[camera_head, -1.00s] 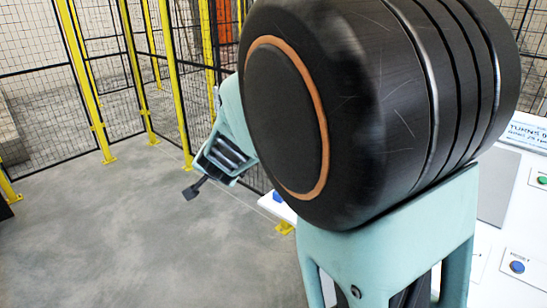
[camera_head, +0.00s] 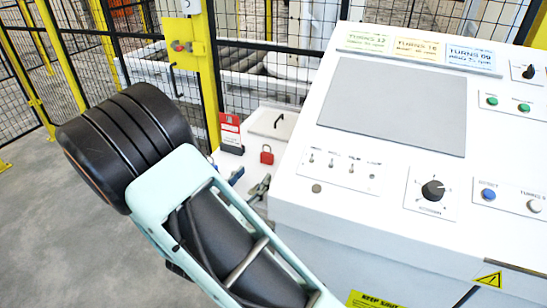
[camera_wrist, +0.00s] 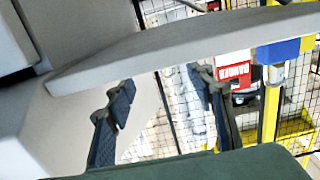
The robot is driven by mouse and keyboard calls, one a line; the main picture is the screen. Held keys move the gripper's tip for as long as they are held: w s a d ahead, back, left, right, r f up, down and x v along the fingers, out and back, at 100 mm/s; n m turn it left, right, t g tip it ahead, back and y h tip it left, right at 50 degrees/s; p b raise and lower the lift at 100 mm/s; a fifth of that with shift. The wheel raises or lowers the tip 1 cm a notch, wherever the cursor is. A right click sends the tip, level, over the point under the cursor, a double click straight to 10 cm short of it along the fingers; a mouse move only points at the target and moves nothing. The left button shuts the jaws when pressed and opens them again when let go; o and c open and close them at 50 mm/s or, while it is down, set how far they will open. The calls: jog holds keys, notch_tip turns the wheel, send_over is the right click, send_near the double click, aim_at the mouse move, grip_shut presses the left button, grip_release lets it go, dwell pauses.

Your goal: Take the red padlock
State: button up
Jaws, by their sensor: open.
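The red padlock (camera_head: 266,156) stands on a white shelf (camera_head: 292,128) left of the white console in the head view. I cannot make it out in the wrist view. My gripper (camera_wrist: 166,84) is open in the wrist view. Its two dark fingers are apart, with nothing seen held between them. In the head view my arm hides most of the gripper; a small grey-green part showing beside the arm, below the padlock, may belong to it, but I cannot be sure.
A red-and-white tag (camera_head: 230,131) stands left of the padlock, with a blue object (camera_head: 236,175) below it. A white panel with a dark handle (camera_head: 277,122) is behind. The console (camera_head: 300,200) borders the right; yellow posts (camera_head: 203,80) and mesh fencing stand behind.

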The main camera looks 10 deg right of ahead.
aim_at(265, 157)
jog(key=x, duration=0.9)
jog(key=shift+w, duration=0.45)
jog(key=shift+r, duration=0.1)
grip_shut()
jog(key=shift+a, duration=0.1)
